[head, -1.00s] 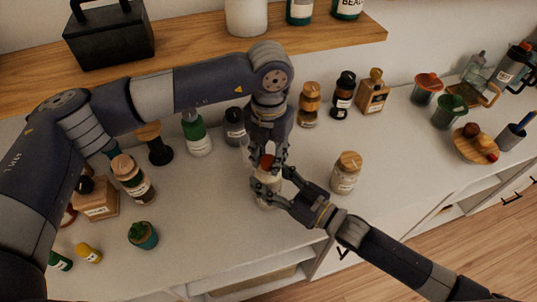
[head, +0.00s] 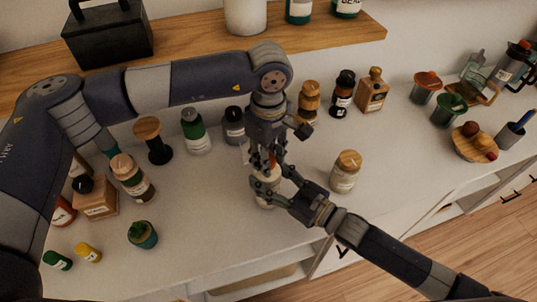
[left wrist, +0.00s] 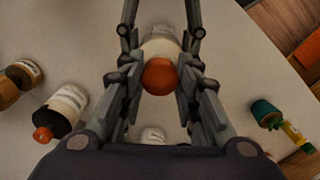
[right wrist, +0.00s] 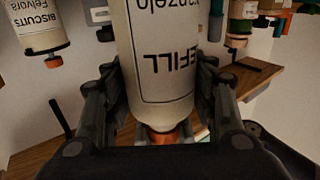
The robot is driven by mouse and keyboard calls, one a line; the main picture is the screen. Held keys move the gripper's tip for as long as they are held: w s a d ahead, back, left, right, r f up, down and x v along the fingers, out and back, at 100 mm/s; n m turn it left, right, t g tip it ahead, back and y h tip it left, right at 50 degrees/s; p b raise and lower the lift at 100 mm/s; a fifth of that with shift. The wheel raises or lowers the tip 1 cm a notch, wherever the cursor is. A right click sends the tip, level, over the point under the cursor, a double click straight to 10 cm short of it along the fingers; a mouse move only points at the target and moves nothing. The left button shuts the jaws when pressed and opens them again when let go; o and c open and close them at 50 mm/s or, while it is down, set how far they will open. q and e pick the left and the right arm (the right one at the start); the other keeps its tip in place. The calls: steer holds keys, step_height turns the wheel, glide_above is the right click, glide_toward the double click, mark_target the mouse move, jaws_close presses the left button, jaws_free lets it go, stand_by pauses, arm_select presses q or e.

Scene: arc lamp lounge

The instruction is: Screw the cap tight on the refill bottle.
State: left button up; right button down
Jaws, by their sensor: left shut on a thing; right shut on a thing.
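The refill bottle (head: 265,196) is a cream bottle standing upright near the counter's front. Its label shows upside down in the right wrist view (right wrist: 165,60). My right gripper (head: 272,189) is shut around its body from the right. The orange cap (left wrist: 160,76) sits at the top of the bottle; in the right wrist view the cap (right wrist: 165,138) shows at the neck. I cannot tell how tight it is. My left gripper (head: 268,162) points down from above and is shut on the cap, its fingers on either side. The fingers partly hide the cap in the head view.
A jar with a wooden lid (head: 346,172) stands right of the bottle. A green-capped bottle (head: 195,132) and a dark jar (head: 234,126) stand behind. A small green-topped pot (head: 142,235) is front left. The counter (head: 210,225) between pot and bottle is clear.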

arm_select(q)
steer(key=m, duration=1.1)
steer(key=shift+a+m, duration=0.1)
steer(key=shift+m, duration=0.2)
steer(key=o, duration=0.8)
step_height(320, 180, up, 12)
